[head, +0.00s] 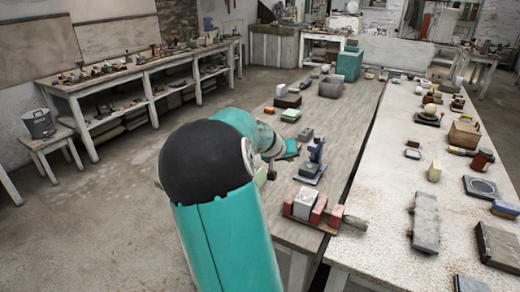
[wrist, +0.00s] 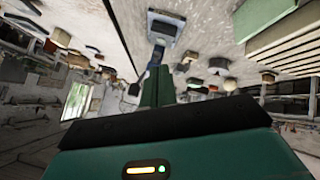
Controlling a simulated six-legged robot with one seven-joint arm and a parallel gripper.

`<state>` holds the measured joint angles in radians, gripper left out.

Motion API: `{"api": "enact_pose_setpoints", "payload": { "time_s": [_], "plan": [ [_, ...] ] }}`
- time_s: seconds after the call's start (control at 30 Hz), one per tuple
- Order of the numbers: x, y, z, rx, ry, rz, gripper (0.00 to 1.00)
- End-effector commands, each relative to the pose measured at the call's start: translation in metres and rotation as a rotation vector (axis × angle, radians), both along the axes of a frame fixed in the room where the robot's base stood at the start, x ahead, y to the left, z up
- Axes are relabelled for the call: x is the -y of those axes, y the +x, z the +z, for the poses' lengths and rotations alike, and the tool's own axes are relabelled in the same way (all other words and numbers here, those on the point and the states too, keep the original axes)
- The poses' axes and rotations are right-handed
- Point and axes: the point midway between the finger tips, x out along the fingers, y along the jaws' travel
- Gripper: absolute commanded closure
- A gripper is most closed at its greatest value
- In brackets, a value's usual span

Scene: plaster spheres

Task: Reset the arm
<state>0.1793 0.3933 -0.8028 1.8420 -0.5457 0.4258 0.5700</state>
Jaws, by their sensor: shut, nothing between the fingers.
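My arm, teal with a black rounded joint, rises in the front middle of the head view. It bends over the near left edge of the grey wooden table (head: 322,112). Its far end is partly hidden behind the arm there, near a small blue stand (head: 312,160). In the wrist view my gripper (wrist: 157,72) points away from the camera. Its two teal fingers lie together with nothing between them. A blue-grey object (wrist: 166,27) shows beyond the fingertips; I cannot tell whether it is near them.
A rack of red and grey blocks (head: 312,208) stands at the table's near end. A teal box (head: 349,64) is at its far end. A pale speckled table (head: 390,190) with many objects adjoins on the right. A workbench (head: 140,85) lines the left wall. Open floor (head: 120,195) lies left.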

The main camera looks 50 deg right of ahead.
Motion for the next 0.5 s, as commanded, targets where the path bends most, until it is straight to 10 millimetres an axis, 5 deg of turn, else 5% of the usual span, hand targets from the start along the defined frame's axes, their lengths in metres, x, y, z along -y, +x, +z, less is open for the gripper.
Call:
{"api": "enact_pose_setpoints", "payload": {
  "time_s": [0.33,0.5],
  "plan": [
    [-0.005,0.002,0.000,0.006,0.010,0.007,1.00],
    [-0.051,0.018,0.003,0.053,0.096,0.066,1.00]
  ]
}}
